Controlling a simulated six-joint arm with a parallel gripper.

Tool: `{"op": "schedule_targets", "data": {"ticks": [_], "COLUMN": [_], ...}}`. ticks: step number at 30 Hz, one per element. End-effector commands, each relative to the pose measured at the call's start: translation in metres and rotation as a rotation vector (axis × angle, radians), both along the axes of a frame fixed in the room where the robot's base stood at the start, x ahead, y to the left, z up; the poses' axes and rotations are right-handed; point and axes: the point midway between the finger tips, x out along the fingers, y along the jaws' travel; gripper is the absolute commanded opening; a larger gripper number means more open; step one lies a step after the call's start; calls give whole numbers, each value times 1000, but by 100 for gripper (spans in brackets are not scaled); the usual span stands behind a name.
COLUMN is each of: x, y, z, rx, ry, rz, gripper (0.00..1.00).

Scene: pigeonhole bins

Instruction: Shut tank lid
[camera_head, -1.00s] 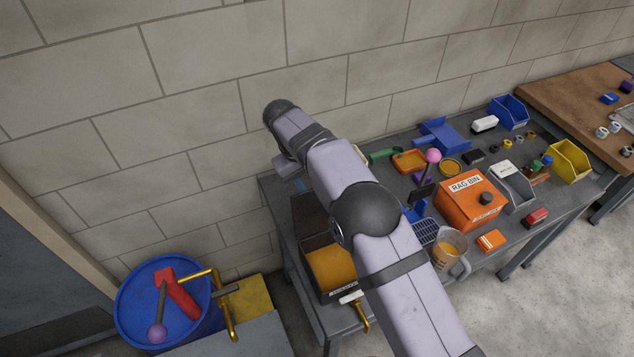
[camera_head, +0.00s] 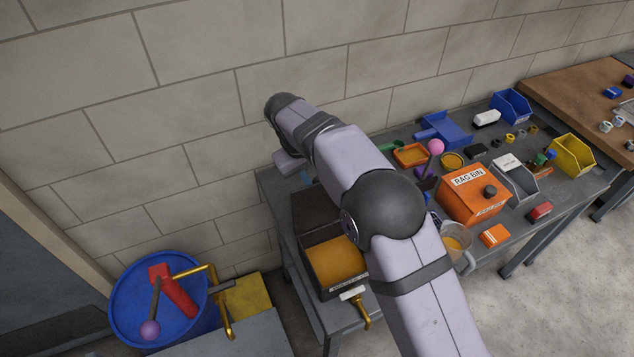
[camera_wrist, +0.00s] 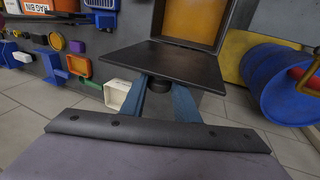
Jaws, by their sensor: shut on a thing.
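The tank (camera_head: 321,276) is a dark open-topped box with amber contents, at the left end of the grey bench. Its black lid (camera_head: 312,208) stands open at the back of the tank, towards the wall. In the wrist view the lid (camera_wrist: 150,58) is a flat black panel, with the amber inside of the tank (camera_wrist: 190,18) beyond it. My gripper (camera_wrist: 161,84) has its two blue fingers closed around a dark round knob (camera_wrist: 160,83) on the lid. In the head view my arm hides most of the gripper and the knob.
A brass tap (camera_head: 361,312) sticks out at the tank's front. A blue drum (camera_head: 125,312) with a red-handled tool stands at lower left. The bench to the right holds an orange rag bin (camera_head: 470,205), a jug (camera_head: 455,243) and several small bins. The block wall is close behind.

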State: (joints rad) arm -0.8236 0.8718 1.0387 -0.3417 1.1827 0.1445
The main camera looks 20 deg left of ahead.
Motion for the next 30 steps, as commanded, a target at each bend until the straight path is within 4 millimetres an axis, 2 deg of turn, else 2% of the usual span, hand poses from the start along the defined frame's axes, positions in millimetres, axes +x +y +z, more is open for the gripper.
{"op": "schedule_targets", "data": {"ticks": [30], "x": [-44], "y": [-43], "z": [-9], "rx": [274], "ry": [-275], "rz": [2], "gripper": [0]}}
